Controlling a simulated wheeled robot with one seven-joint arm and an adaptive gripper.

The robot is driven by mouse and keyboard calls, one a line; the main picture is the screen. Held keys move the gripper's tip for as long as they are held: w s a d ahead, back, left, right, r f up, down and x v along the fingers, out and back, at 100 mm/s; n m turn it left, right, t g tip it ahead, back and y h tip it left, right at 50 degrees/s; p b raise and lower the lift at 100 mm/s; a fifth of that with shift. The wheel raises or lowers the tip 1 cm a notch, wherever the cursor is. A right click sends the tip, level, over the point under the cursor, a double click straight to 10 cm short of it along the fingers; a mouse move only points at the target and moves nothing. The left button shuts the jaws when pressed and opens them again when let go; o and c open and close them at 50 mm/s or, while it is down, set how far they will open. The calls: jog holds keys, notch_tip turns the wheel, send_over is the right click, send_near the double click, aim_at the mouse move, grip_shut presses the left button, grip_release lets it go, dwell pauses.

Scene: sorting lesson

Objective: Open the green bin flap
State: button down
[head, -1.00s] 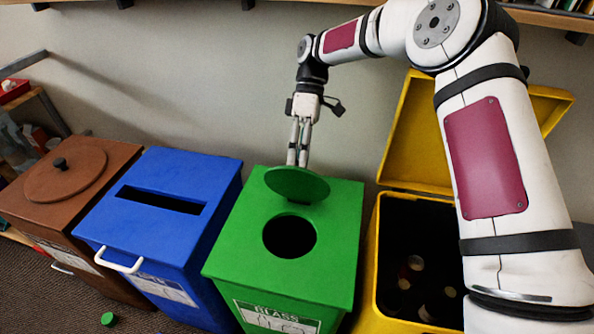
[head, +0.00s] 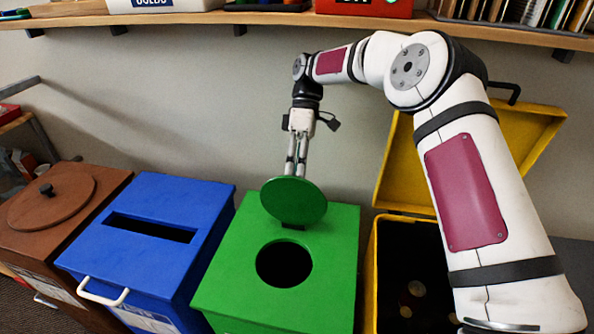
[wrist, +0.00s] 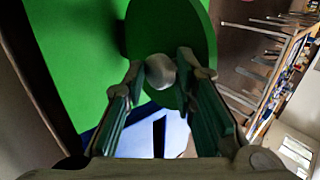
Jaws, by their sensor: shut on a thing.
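The green bin (head: 225,290) has a round hole (head: 284,264) in its top, which is uncovered. Its round green flap (head: 293,205) is raised and tilted steeply back on the hinge behind the hole. My gripper (head: 296,172) reaches down behind the flap's upper edge. In the wrist view my gripper (wrist: 162,78) has its fingers on either side of a pale round knob (wrist: 160,71) on the flap (wrist: 200,35), shut on it. In the head view the flap hides the knob and the fingertips.
A blue bin (head: 150,220) with a slot and a brown bin (head: 75,228) with a round lid stand at left. A yellow bin (head: 375,290) with its lid up stands at right, partly behind my arm. A shelf (head: 240,17) runs along the wall above.

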jog(key=c, duration=1.2)
grip_release()
notch_tip(320, 180, down, 2)
jog(key=shift+w+d+f, duration=0.15)
jog(key=shift+c, duration=0.2)
jog(key=shift+r, duration=0.2)
